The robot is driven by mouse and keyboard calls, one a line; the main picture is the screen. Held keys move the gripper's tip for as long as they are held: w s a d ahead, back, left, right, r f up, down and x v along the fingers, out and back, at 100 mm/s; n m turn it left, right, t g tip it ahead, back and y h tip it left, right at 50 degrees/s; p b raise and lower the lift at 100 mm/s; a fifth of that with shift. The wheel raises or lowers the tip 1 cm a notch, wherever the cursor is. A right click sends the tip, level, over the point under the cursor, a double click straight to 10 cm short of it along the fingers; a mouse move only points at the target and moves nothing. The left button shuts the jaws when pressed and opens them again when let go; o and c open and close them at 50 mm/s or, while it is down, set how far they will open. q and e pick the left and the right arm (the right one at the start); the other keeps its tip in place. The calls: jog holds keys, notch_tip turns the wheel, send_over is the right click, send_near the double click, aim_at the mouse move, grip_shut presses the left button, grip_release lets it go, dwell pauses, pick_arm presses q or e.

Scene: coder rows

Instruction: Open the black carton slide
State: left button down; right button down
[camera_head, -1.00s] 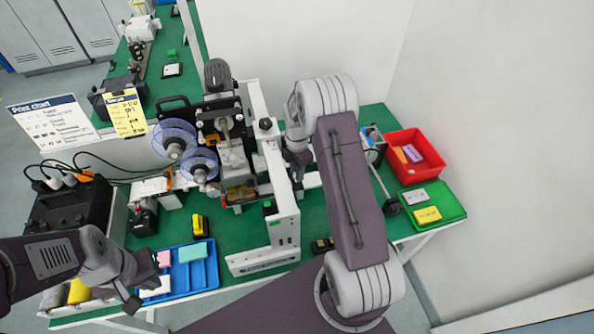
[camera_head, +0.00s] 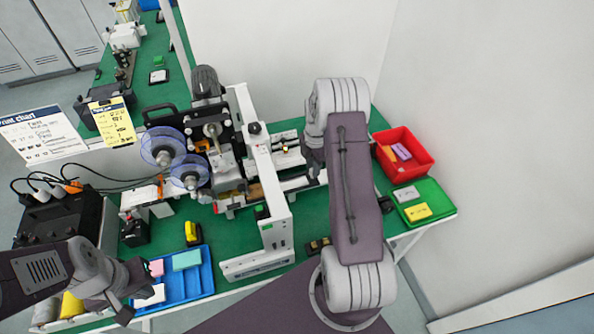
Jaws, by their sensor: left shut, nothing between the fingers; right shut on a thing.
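The coder machine (camera_head: 278,215) with its white frame stands in the middle of the table. A dark slide (camera_head: 297,183), which seems to be the black carton slide, sticks out to the right of the white frame. My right gripper (camera_head: 314,170) is at the slide's outer end, shut on what appears to be its end. The arm partly hides the contact. My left gripper (camera_head: 133,298) is shut and empty, low at the left, over the left edge of the blue tray (camera_head: 203,283).
The blue tray holds pink, teal and white blocks. A red bin (camera_head: 424,160) and a green tray (camera_head: 443,200) with small boxes stand at the right. A yellow-and-black item (camera_head: 193,233) stands behind the blue tray. A wall closes off the back right.

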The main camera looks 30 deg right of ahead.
jog(key=d, duration=0.3)
jog(key=s+d, duration=0.1)
jog(key=d, duration=0.2)
jog(key=s+d, duration=0.1)
jog(key=d, duration=0.1)
jog(key=shift+d+r, duration=0.15)
jog(key=shift+d, duration=0.25)
jog(key=c, duration=1.3)
grip_release()
jog(key=shift+c, duration=0.2)
jog(key=shift+o, duration=0.7)
jog(key=shift+a, duration=0.1)
notch_tip(320, 180, up, 9)
jog(key=b, duration=0.1)
